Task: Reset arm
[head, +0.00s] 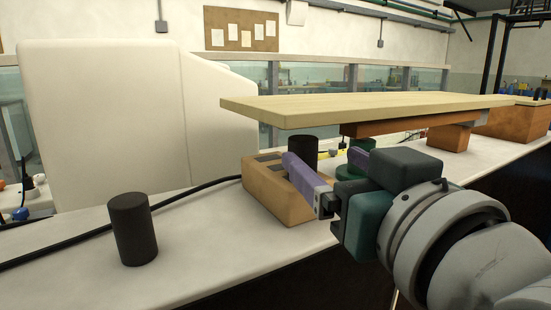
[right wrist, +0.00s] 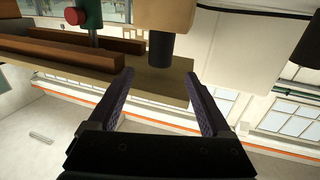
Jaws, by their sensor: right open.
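My right gripper (head: 323,157) comes in from the right in the head view, above the white counter (head: 210,260). Its two purple fingers are apart. In the right wrist view my right gripper (right wrist: 160,74) shows a clear gap with nothing held. A black cylinder (head: 303,151) stands behind the near finger, its lower part hidden; it also shows in the right wrist view (right wrist: 160,50), beyond the fingertips. A tan block (head: 272,200) with dark slots sits on the counter, partly behind the near finger. My left gripper is in neither view.
Another black cylinder (head: 132,229) stands upright on the counter at left, near a black cable (head: 60,250). A pale wooden board (head: 370,107) spans above and behind my right gripper, over orange-brown blocks (head: 448,137). A large white panel (head: 110,120) stands behind.

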